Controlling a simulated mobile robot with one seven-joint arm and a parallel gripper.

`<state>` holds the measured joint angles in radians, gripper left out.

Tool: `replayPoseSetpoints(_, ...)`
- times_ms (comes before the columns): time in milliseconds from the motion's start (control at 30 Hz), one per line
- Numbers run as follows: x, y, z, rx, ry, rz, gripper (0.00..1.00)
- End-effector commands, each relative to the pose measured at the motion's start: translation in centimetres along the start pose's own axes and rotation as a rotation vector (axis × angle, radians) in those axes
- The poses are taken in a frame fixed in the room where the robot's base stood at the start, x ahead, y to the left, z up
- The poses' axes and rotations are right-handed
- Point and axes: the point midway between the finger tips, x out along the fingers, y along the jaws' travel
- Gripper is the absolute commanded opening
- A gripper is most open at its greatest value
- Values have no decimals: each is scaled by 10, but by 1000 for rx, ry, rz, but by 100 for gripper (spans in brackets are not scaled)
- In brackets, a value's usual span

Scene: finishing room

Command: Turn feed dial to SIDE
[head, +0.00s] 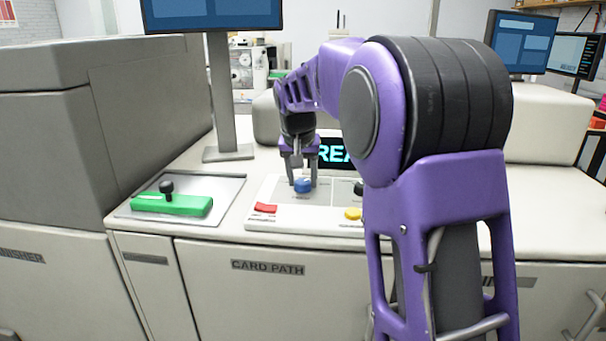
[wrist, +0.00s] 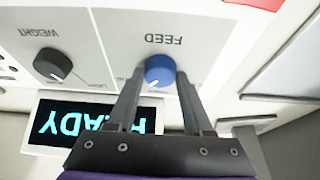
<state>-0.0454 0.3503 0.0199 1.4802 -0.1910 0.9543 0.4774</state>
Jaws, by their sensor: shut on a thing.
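The feed dial is a blue knob (wrist: 160,71) on the pale control panel, under the upside-down word FEED in the wrist view. A white pointer mark shows on its lower left edge in that view. The dial's position labels are hidden or too small to read. In the head view the blue dial (head: 302,185) sits on the panel below my gripper (head: 299,175). My gripper also shows in the wrist view (wrist: 158,75), with one finger on each side of the dial, shut on it.
A black weight dial (wrist: 52,64) sits beside the feed dial. A display (wrist: 90,122) shows READY, partly hidden. The panel also carries a red button (head: 265,208) and a yellow button (head: 353,214). A green block with a black knob (head: 172,204) stands on a plate at left.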

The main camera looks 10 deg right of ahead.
Motion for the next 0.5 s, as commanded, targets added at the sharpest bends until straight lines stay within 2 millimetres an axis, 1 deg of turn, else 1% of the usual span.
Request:
replayPoseSetpoints(200,-1,-1,-1,100,2,41,0)
replayPoseSetpoints(500,0,-1,0,156,-1,64,0)
